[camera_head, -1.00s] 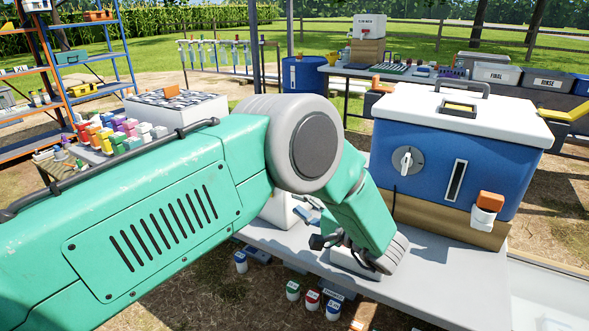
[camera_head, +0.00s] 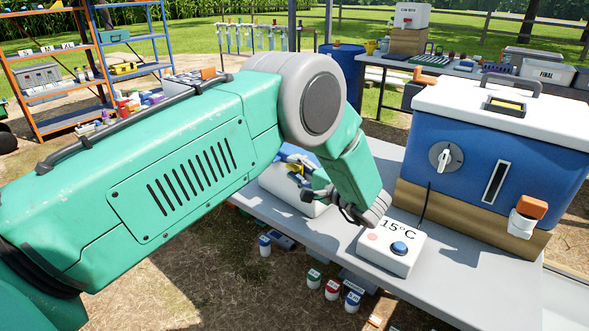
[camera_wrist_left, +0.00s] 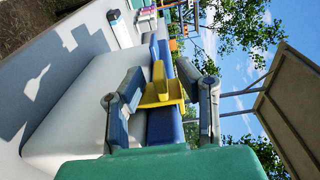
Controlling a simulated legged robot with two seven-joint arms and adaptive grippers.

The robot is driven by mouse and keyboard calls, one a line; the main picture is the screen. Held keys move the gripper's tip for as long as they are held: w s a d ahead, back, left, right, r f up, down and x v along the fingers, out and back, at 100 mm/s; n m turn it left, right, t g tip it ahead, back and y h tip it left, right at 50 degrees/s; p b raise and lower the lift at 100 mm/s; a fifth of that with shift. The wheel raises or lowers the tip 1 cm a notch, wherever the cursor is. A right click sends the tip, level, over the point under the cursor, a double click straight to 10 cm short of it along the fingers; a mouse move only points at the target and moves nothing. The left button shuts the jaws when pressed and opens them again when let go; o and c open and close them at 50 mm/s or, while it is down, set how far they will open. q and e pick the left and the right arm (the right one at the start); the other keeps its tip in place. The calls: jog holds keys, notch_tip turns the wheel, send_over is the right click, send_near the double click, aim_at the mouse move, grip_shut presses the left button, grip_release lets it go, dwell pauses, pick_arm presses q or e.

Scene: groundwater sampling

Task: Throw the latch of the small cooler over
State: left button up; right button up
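The small cooler (camera_head: 283,197) is a white box with a blue top, standing on the grey table and partly hidden behind my left arm. Its yellow latch (camera_head: 296,168) shows on the blue part, and it also shows in the left wrist view (camera_wrist_left: 161,88). My left gripper (camera_head: 318,190) is beside the cooler. In the left wrist view the fingers (camera_wrist_left: 160,78) are apart, one on each side of the yellow latch, with visible gaps. I cannot tell whether either finger touches it. My right gripper is not in view.
A white box marked 15°C (camera_head: 385,262) with a blue button stands just right of my left gripper. A large blue cooler (camera_head: 455,185) with a white lid and a dial stands behind it on a wooden block. The grey tabletop (camera_head: 440,285) is bare at the front right.

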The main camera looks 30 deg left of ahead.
pick_arm(q)
jog(key=shift+a+f, duration=0.1)
jog(key=shift+a, duration=0.45)
grip_shut()
jog(key=shift+d, duration=0.15)
jog(key=shift+s, duration=0.15)
jog(key=shift+s+a+f+n, duration=0.1)
jog(key=shift+s+f+n, duration=0.65)
jog(key=shift+n, duration=1.75)
jog(key=shift+s+a+f+n, duration=0.15)
jog(key=shift+f+n, duration=1.1)
jog(key=shift+n, duration=1.25)
jog(key=shift+s+f+n, duration=0.5)
jog(key=shift+f+n, duration=0.5)
jog(key=shift+n, duration=1.5)
